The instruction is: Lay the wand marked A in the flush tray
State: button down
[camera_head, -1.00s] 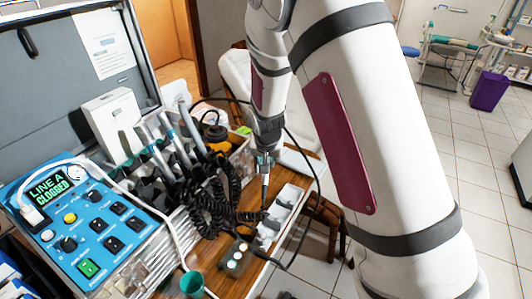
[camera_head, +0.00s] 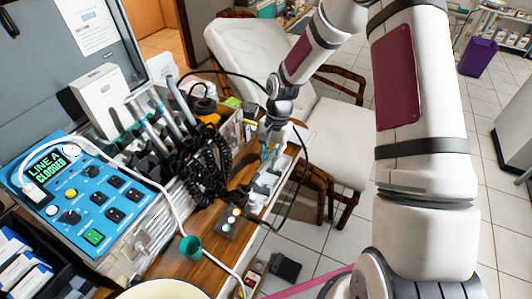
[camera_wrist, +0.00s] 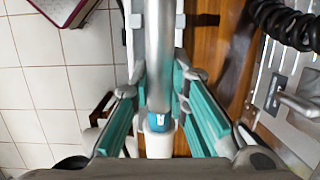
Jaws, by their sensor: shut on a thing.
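My gripper (camera_head: 268,150) is over the far part of the long pale tray (camera_head: 257,203) at the table's right edge. In the wrist view, the teal fingers of my gripper (camera_wrist: 160,108) are closed around a silver wand (camera_wrist: 158,50) with a blue band (camera_wrist: 157,121). The wand runs along the picture, above the tray, whose pale rim (camera_wrist: 130,35) shows beside it. I cannot read a letter on the band, nor tell whether the wand touches the tray. In the head view, my gripper mostly hides the wand.
Other wands (camera_head: 145,122) stand in holders left of the tray, with black coiled hoses (camera_head: 208,170) beside them. The blue control panel (camera_head: 85,200) displays "LINE A CLOGGED". A teal cup (camera_head: 190,248) stands in front. A black hose loops right of the tray.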

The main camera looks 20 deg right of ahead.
jog(key=shift+w+d+b+x, duration=0.15)
jog(key=shift+b+x, duration=0.25)
jog(key=shift+x, duration=0.45)
jog(key=shift+w+d+b+x, duration=0.15)
jog(key=shift+b+x, duration=0.25)
jog(key=shift+x, duration=0.45)
jog(key=shift+s+d+f, duration=0.1)
jog(key=shift+f, duration=0.45)
jog(key=shift+f+b, duration=0.5)
jog(key=shift+f, duration=0.15)
jog(key=shift+f, duration=0.1)
jog(key=c, duration=1.5)
grip_release()
jog(key=shift+o, duration=0.2)
jog(key=shift+p+v, duration=1.4)
jog(key=shift+v, duration=2.65)
